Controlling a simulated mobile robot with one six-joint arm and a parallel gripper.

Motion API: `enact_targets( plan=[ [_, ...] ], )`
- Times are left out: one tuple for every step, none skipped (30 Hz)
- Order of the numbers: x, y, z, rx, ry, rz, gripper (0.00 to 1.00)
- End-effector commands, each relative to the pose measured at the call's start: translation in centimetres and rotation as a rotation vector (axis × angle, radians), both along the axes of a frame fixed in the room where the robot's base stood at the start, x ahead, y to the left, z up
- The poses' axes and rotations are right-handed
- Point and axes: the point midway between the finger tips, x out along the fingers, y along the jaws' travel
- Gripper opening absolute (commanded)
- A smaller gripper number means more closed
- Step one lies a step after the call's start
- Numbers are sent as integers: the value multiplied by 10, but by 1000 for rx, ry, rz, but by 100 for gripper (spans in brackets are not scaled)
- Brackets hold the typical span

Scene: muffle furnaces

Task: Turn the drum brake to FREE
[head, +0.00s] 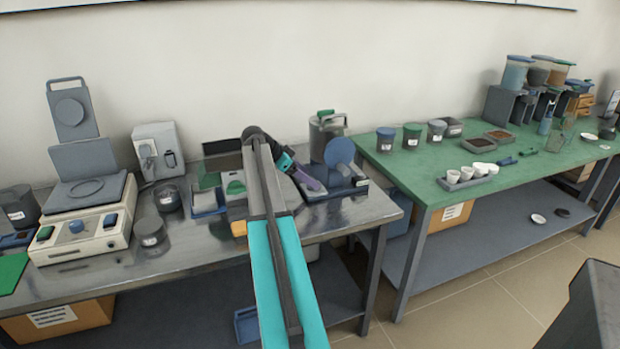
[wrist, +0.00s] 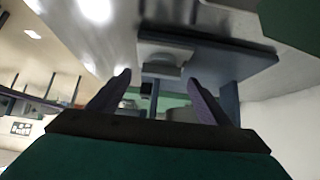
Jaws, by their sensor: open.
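My gripper (head: 311,183) is over the right part of the left metal bench, just left of a small apparatus with a blue round disc (head: 339,152) and a low grey base (head: 338,190). In the wrist view its two purple fingers (wrist: 158,76) are spread apart with nothing held. A pale grey block (wrist: 166,64) on a dark plate lies beyond the fingertips, apart from them as far as I can see. I cannot tell which part is the drum brake, and no FREE marking is readable. My arm hides part of the bench beside the apparatus.
A grey canister with a green handle (head: 326,128) stands behind the disc. A cream heating unit (head: 84,228), a grey box device (head: 158,150) and dark pots (head: 151,232) stand to the left. The green-topped bench (head: 420,180) at right holds jars and white cups.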

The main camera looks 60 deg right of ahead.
Motion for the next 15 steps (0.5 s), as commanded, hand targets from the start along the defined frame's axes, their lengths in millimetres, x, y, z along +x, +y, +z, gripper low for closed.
enact_targets(
  plan=[
    [-3,-3,-4,0,1,-1,72],
    [-4,-5,-6,0,0,0,72],
    [-5,-7,-8,0,0,0,72],
    [-6,-8,-10,0,0,0,72],
    [-6,-9,-11,0,0,0,72],
    [-7,-10,-12,0,0,0,72],
    [-7,-10,-13,0,-1,1,72],
    [-8,-11,-14,0,-1,1,72],
    [-8,-11,-14,0,-1,1,72],
    [-8,-11,-15,0,-1,1,72],
    [-8,-11,-15,0,-1,1,72],
    [-8,-11,-15,0,-1,2,72],
    [-8,-11,-15,0,-1,2,72],
    [-8,-11,-15,0,-1,2,72],
    [-8,-11,-15,0,-1,2,72]
  ],
)
